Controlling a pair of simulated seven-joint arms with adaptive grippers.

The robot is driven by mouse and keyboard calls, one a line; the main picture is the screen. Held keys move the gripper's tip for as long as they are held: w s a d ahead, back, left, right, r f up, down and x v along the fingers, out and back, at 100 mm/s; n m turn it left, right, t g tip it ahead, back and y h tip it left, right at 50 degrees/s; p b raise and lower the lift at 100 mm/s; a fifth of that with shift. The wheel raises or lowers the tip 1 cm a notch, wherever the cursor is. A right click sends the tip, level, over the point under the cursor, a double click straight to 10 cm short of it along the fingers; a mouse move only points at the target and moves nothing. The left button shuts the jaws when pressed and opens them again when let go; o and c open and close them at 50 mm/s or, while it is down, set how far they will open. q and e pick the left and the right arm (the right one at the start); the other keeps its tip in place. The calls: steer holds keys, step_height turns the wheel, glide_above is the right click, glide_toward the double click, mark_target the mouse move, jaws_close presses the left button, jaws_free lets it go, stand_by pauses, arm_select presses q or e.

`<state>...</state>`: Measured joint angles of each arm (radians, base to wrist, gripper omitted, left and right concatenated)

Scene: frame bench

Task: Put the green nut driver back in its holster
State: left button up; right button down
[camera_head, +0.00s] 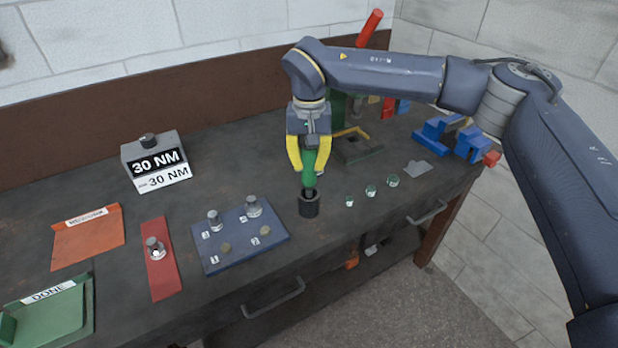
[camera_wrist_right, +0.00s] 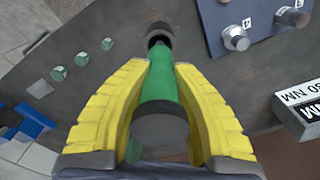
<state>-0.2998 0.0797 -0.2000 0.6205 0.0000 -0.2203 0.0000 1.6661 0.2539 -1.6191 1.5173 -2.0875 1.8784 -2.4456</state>
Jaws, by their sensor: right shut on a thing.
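The green nut driver (camera_head: 310,163) is upright between the yellow fingers of my right gripper (camera_head: 308,172), which is shut on its handle. In the right wrist view the driver (camera_wrist_right: 163,88) points away from the camera, between the fingers (camera_wrist_right: 163,74). The black round holster (camera_head: 309,208) stands on the bench directly below. The driver's lower end overlaps the holster's mouth and seems to be at or just inside it; how deep I cannot tell. The holster also shows in the right wrist view (camera_wrist_right: 158,32). My left gripper is not in view.
A blue numbered plate (camera_head: 215,262) with metal fittings lies left of the holster. Several small green-topped pieces (camera_head: 371,191) stand to its right. A yellow-edged tray (camera_head: 372,153) is behind the gripper, and a blue vise (camera_head: 432,133) is at the right. A 30 NM box (camera_head: 148,147) stands farther left.

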mark_target(309, 178)
steer(key=shift+f, duration=2.75)
steer(key=c, duration=1.3)
jaws_free()
steer(key=shift+f, duration=0.15)
step_height(309, 178, up, 12)
steer(key=shift+s+r, duration=0.1)
steer(key=shift+r, duration=0.05)
